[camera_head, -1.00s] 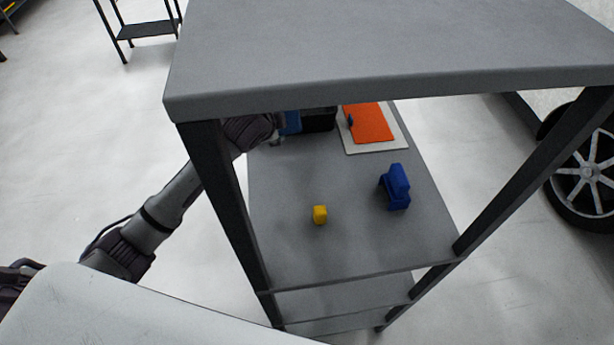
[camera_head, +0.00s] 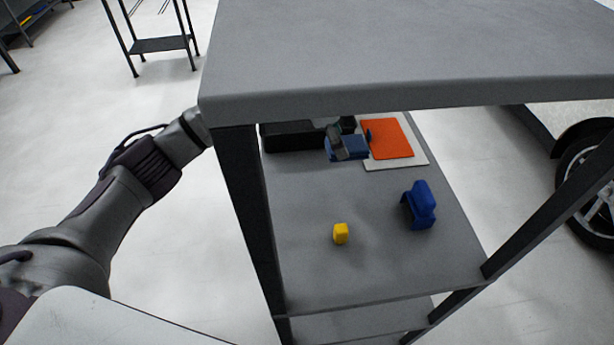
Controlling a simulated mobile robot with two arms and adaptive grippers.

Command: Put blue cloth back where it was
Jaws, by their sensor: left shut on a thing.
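The blue cloth (camera_head: 350,149) is a small folded bundle at the back of the shelf's upper deck, in the head view. My left gripper (camera_head: 338,143) is shut on it, with the fingers over its left part. The cloth is in front of the right end of a black box (camera_head: 288,137) and close to the left edge of a white board with an orange sheet (camera_head: 392,139). I cannot tell whether the cloth touches the deck. Part of my left arm is hidden behind the shelf post. My right gripper is out of view.
The shelf's top board (camera_head: 400,50) and dark front posts (camera_head: 249,220) bound the opening. A wheel (camera_head: 590,190) is at right.

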